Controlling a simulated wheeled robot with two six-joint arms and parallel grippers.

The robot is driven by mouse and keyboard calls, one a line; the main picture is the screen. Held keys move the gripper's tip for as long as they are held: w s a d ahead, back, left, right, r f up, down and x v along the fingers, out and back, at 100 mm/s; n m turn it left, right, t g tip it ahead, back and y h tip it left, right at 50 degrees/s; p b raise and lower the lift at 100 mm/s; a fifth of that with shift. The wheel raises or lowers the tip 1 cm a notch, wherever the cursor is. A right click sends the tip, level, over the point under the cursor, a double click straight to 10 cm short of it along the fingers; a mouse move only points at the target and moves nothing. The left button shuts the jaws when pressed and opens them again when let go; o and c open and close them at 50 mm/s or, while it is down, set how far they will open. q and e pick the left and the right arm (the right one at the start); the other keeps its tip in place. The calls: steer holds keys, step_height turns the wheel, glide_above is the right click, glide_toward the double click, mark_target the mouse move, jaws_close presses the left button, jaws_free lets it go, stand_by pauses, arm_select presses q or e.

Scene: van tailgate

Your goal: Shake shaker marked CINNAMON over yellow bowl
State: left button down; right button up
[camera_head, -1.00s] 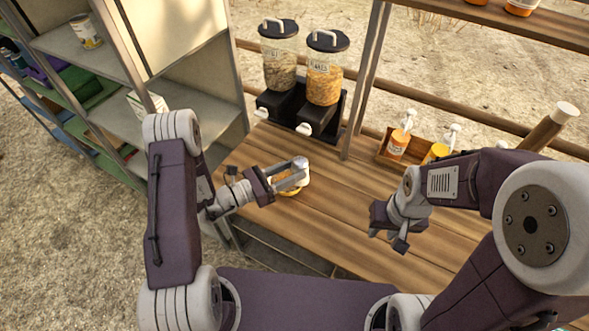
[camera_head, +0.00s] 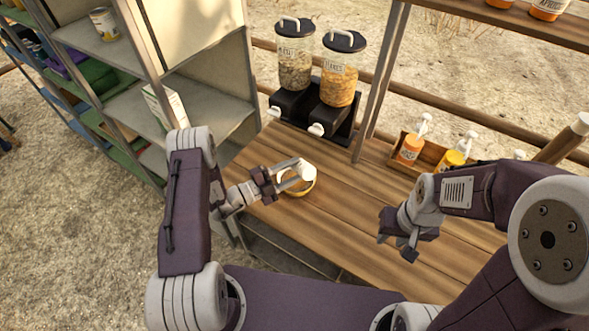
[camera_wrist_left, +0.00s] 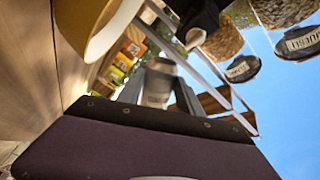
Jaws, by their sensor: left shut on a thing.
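The yellow bowl (camera_head: 300,192) stands on the wooden counter, partly hidden under my left gripper; its wall also shows at the upper left of the left wrist view (camera_wrist_left: 108,32). My left gripper (camera_head: 294,176) is shut on a pale shaker (camera_head: 308,173) held over the bowl. In the left wrist view the shaker (camera_wrist_left: 157,86) sits between the two fingers, with a whitish end. It looks tilted; I cannot read its label. My right gripper (camera_head: 398,246) is empty and open over the right part of the counter.
Two cereal dispensers (camera_head: 338,75) stand at the counter's back. A wooden box (camera_head: 435,150) with orange and yellow pump bottles is at the back right. Grey metal shelves (camera_head: 205,100) stand left. Counter (camera_head: 345,205) between my grippers is clear.

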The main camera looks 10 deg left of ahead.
stand_by(0.3)
step_height(320, 180, up, 5)
steer(key=p, duration=0.5)
step_height(320, 180, down, 5)
steer(key=b, duration=0.5)
steer(key=shift+r, duration=0.15)
